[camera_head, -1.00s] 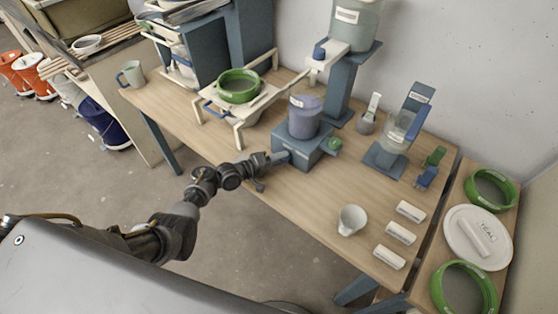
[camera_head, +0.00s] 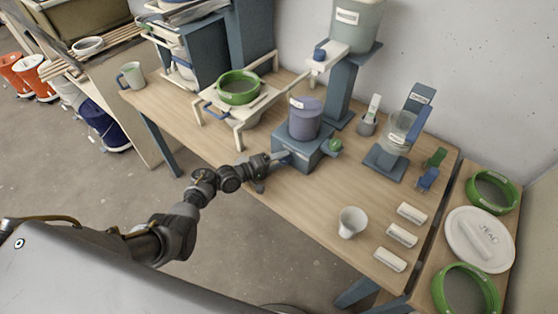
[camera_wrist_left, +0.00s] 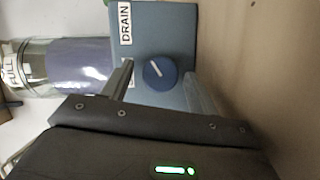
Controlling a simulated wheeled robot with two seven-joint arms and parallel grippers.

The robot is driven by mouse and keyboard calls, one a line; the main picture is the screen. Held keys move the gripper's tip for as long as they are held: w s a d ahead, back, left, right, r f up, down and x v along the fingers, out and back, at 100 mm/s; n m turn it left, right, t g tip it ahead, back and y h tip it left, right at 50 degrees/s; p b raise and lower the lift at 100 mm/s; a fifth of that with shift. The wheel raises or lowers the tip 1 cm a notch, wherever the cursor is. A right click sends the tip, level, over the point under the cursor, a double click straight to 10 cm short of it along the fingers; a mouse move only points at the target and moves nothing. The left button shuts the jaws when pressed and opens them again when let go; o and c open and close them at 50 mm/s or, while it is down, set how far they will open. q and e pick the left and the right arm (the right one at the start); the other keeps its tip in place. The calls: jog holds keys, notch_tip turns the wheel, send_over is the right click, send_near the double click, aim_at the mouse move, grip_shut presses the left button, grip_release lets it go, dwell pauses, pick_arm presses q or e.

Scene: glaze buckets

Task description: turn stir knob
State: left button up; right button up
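The stir knob looks like a round blue dial with a white pointer line (camera_wrist_left: 159,71), on the face of a blue-grey base box (camera_head: 309,157). A purple-grey bucket (camera_head: 306,122) stands on this box. In the head view the dial is hidden by my left gripper (camera_head: 281,158), which points at the near-left side of the box. In the left wrist view its two fingers (camera_wrist_left: 160,90) are apart, one on each side of the dial, with gaps visible. I cannot tell whether the fingertips reach past the dial. My right gripper is out of view.
A label reading DRAIN (camera_wrist_left: 125,23) is beside the dial. A green knob (camera_head: 335,145) sits on the box's right side. A white cup (camera_head: 351,222) and several white label blocks (camera_head: 402,235) are at the front right. A rack with a green sieve (camera_head: 238,87) stands left.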

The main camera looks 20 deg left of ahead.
pick_arm(q)
jog(key=v, duration=1)
jog(key=shift+s+a+r, duration=0.1)
jog(key=shift+s+a, duration=0.2)
dwell(0.7)
